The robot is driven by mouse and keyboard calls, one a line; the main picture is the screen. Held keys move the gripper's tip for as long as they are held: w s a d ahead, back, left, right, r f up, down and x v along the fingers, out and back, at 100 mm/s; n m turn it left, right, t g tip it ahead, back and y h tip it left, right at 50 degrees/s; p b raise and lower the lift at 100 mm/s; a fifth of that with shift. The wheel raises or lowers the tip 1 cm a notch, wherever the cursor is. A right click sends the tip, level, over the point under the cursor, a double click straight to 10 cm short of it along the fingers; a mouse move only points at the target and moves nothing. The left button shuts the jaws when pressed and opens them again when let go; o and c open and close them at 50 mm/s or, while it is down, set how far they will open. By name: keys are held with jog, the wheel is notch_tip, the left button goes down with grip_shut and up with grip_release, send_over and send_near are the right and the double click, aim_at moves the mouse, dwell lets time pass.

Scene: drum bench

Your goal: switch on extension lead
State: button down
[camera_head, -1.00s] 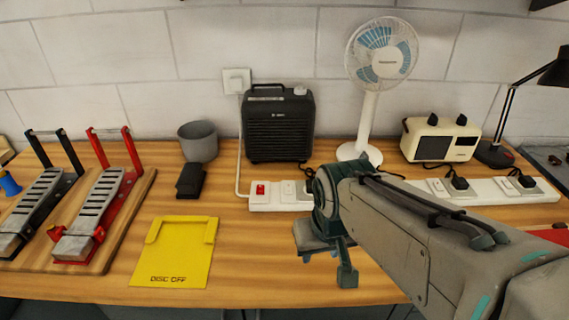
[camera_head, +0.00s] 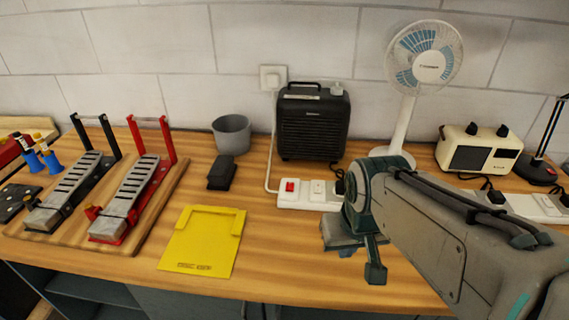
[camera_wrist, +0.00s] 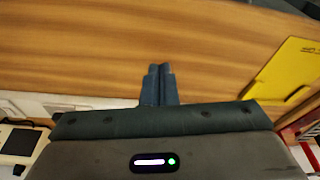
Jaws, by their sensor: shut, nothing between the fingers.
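The extension lead (camera_head: 312,204) is a long white strip on the bench, running along behind my arm. A red rocker switch (camera_head: 289,187) sits at its left end, beside an empty socket. Whether the switch is on or off cannot be told. My arm hides the lead's middle. Part of the lead also shows at the left of the wrist view (camera_wrist: 60,102). My gripper (camera_head: 376,275) is shut and empty, in front of the lead and to the right of the red switch, apart from it. In the wrist view its fingers (camera_wrist: 160,71) are together over bare wood.
A black heater (camera_head: 312,124), a white fan (camera_head: 397,135) and a cream radio (camera_head: 480,149) stand behind the lead. A yellow board (camera_head: 203,241), a black block (camera_head: 222,173) and a grey pot (camera_head: 232,134) lie left. Bare wood separates the yellow board from my gripper.

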jog(key=w+a+r+n+g+p, duration=0.25)
jog(key=w+r+n, duration=0.5)
jog(key=w, duration=0.55)
jog(key=r+n+g+p, duration=0.15)
jog(key=n+p, duration=0.25)
jog(key=n, duration=0.4)
send_over(289, 189)
jog(key=w, duration=0.2)
jog(key=shift+d+f, duration=0.1)
jog(key=shift+d, duration=0.15)
jog(key=shift+f, duration=0.1)
jog(key=f, duration=0.4)
jog(key=s+f+p, duration=0.1)
jog(key=f, duration=0.8)
jog(key=shift+s+a+f+p, duration=0.15)
jog(key=shift+s+f+p, duration=0.15)
jog(key=shift+f+p, duration=0.1)
